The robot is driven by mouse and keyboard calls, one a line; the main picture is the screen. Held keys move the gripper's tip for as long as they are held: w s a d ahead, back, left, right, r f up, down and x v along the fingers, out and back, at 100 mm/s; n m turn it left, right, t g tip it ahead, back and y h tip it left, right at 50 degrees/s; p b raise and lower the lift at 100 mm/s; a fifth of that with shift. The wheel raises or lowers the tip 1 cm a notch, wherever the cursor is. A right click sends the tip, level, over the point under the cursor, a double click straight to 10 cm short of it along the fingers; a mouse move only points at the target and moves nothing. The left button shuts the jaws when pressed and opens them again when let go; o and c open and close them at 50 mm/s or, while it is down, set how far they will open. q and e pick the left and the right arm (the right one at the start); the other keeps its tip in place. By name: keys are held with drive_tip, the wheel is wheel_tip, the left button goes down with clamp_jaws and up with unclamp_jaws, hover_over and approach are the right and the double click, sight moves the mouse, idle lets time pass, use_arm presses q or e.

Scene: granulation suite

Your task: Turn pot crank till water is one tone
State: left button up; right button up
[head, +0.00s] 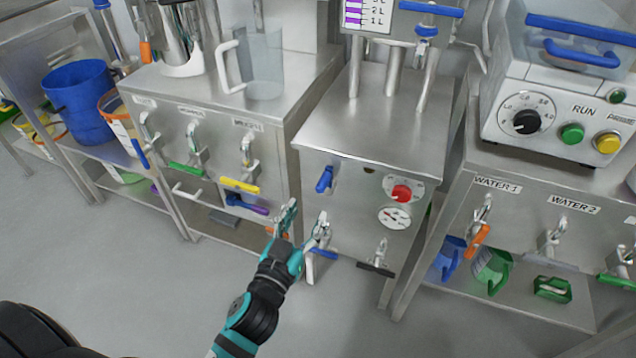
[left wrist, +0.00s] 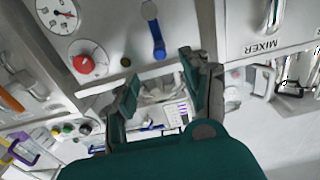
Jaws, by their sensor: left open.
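A steel pot (head: 182,40) stands at the top left in the head view, beside a clear jug (head: 258,62); its water and any crank on it cannot be made out. The middle steel cabinet (head: 375,135) has a blue-handled lever (head: 324,180) on its front, also in the left wrist view (left wrist: 156,36). No label tells whether this is the pot crank. My left gripper (head: 288,212) is open and empty, below and left of that lever and apart from it; its fingers (left wrist: 162,88) show in the left wrist view. My right gripper is out of view.
A red knob (head: 402,192) and a gauge (head: 394,217) sit right of the lever. A blue-handled tap (head: 320,240) stands out close to my left gripper. The floor (head: 110,260) at left is clear.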

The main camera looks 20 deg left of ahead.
sight(328, 173)
use_arm(q)
drive_tip(key=w, duration=1.3)
drive_tip(key=shift+w+d+f, duration=0.1)
drive_tip(key=shift+w+d, duration=0.1)
drive_tip(key=shift+w, duration=0.15)
drive_tip(key=shift+w+b, duration=0.3)
drive_tip(key=shift+w, duration=0.1)
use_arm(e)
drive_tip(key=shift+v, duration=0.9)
use_arm(q)
clamp_jaws()
